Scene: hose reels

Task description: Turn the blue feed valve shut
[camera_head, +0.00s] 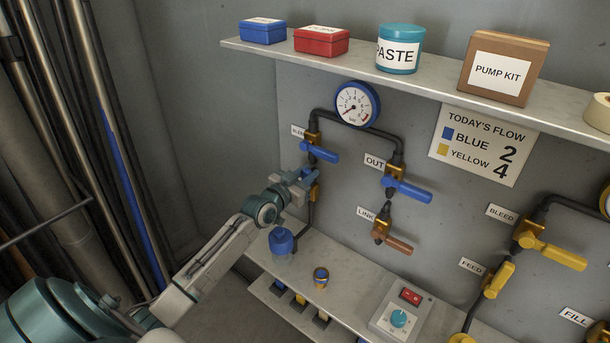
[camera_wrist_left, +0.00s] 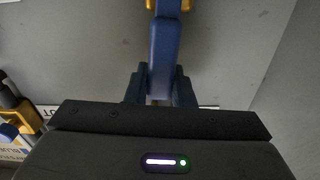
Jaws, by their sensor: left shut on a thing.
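The blue feed valve's gold body (camera_head: 314,191) shows on the dark pipe at the left of the panel, below another blue-handled valve. Its name label is hidden from view. My left gripper (camera_head: 304,180) is at this lower valve and hides most of its lever in the head view. In the left wrist view the blue lever (camera_wrist_left: 164,50) runs from a gold body at the top edge down between the fingers of my left gripper (camera_wrist_left: 160,92), which are shut on it. My right gripper is not in view.
The upper blue-handled valve (camera_head: 320,153) is close above the gripper. The OUT valve (camera_head: 408,189) and brown-handled LINK valve (camera_head: 392,241) are to the right. A blue canister (camera_head: 282,241) stands on the ledge below. A pressure gauge (camera_head: 357,104) and loaded shelf (camera_head: 440,82) are above.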

